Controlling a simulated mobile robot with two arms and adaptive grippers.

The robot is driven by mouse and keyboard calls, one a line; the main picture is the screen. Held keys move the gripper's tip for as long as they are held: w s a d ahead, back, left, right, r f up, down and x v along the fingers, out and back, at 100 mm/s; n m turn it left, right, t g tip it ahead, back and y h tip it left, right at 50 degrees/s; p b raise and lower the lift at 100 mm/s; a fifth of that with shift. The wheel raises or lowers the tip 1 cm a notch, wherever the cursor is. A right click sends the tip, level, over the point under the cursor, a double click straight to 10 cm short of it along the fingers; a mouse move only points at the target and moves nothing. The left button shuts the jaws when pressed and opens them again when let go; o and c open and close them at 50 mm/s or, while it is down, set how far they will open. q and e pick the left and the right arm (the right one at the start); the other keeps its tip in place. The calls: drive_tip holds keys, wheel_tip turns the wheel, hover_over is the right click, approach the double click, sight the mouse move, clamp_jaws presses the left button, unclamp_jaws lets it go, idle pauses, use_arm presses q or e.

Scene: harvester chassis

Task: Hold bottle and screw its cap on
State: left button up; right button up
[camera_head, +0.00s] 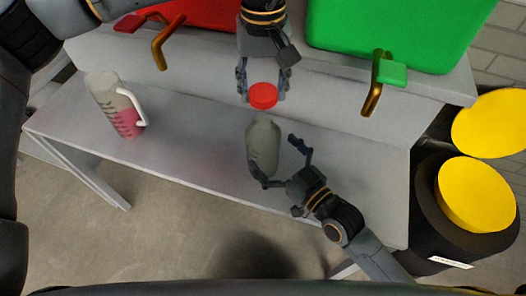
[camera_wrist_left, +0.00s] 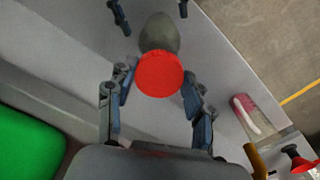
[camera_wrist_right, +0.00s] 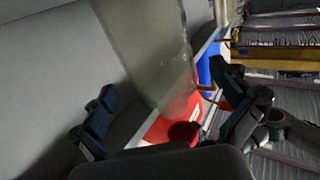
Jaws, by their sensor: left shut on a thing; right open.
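A greenish-grey translucent bottle (camera_head: 263,147) stands upright on the bench in the head view. A red cap (camera_head: 263,94) shows just above its neck; I cannot tell whether the two touch. My left gripper (camera_head: 263,88) is shut on the cap from above, a finger on each side, as the left wrist view shows the cap (camera_wrist_left: 159,74) with the bottle (camera_wrist_left: 159,34) below. My right gripper (camera_head: 279,162) is open, low beside the bottle, with its fingers spread about it. The bottle (camera_wrist_right: 150,50) fills the upper middle of the right wrist view. The cap hides the bottle's mouth.
A measuring jug (camera_head: 116,106) with pink liquid stands at the left of the bench (camera_head: 195,150). A green container (camera_head: 400,32) and a red container (camera_head: 205,14) with taps sit on the raised shelf behind. Yellow-topped drums (camera_head: 476,194) stand at the right. The bench between jug and bottle is clear.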

drive_tip(key=shift+x, duration=1.7)
drive_tip(key=c, duration=1.7)
use_arm(q)
hover_over(262, 122)
drive_tip(key=shift+f, duration=2.5)
drive_tip(key=shift+s+f, duration=0.1)
drive_tip(key=shift+d+f, duration=0.1)
drive_tip(key=shift+f, duration=0.7)
drive_tip(key=shift+f, duration=0.55)
